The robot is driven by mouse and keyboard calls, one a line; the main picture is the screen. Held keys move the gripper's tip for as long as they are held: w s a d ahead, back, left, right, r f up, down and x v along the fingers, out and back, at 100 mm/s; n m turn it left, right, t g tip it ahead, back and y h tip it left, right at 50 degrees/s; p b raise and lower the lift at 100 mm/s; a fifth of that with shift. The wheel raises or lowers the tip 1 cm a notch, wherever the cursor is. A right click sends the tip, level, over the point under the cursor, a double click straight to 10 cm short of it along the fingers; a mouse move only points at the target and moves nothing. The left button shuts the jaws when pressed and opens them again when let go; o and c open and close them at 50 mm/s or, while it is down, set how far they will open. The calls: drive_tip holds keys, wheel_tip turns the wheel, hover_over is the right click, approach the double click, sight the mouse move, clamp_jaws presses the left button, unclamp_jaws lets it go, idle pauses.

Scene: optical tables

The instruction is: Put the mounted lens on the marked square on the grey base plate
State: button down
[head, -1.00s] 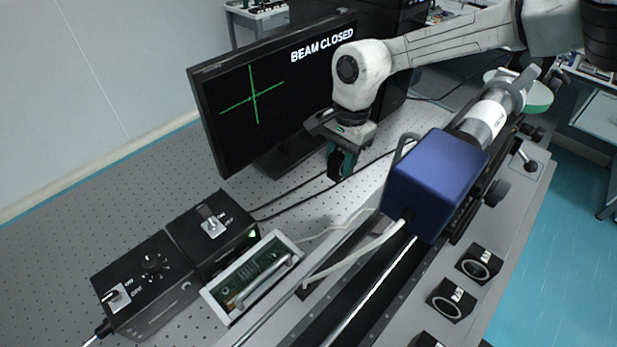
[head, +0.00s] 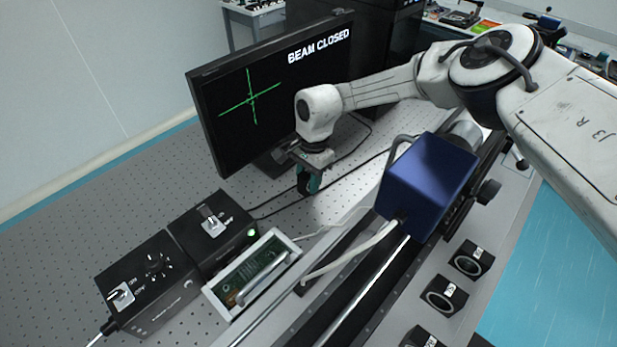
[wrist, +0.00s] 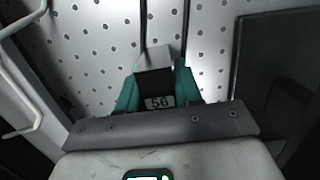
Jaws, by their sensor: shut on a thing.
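My gripper (head: 309,183) hangs over the perforated table, in front of the monitor's right part. In the wrist view its teal fingers are shut on a black mount with a "56" label (wrist: 158,102), which I take to be the mounted lens. In the head view the held piece is only a small dark shape between the fingers, and its glass does not show. I cannot make out the marked square or clearly identify the grey base plate in either view.
The monitor (head: 262,85) reads "BEAM CLOSED". A blue box (head: 428,185) stands on the rail to the right. Black control boxes (head: 150,280) and an open circuit tray (head: 250,272) are at lower left. Several other black mounts (head: 446,294) sit at lower right. Cables cross the table.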

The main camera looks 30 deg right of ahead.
drive_tip(key=shift+f, duration=0.15)
drive_tip(key=c, duration=0.8)
unclamp_jaws()
drive_tip(key=shift+o, duration=0.2)
